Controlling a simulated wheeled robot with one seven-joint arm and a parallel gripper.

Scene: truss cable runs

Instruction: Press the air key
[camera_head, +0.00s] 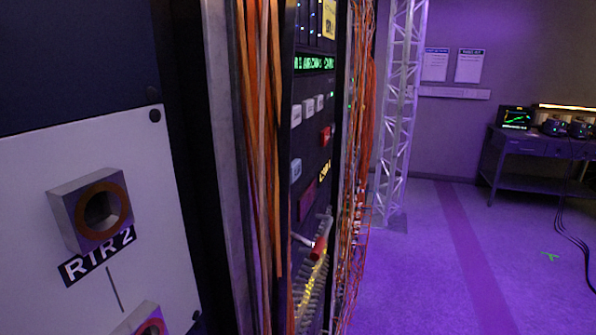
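The lettering on the keys is too small to read, so I cannot tell which one is the air key. A green lit text strip (314,63) runs above them. My gripper is not in view.
Orange cable bundles (262,130) hang on both sides of the panel. A white panel with a square RTR 2 port (102,208) is close at left. A lattice truss (398,110) and a bench (540,150) stand behind. The purple floor (430,260) at right is mostly clear.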

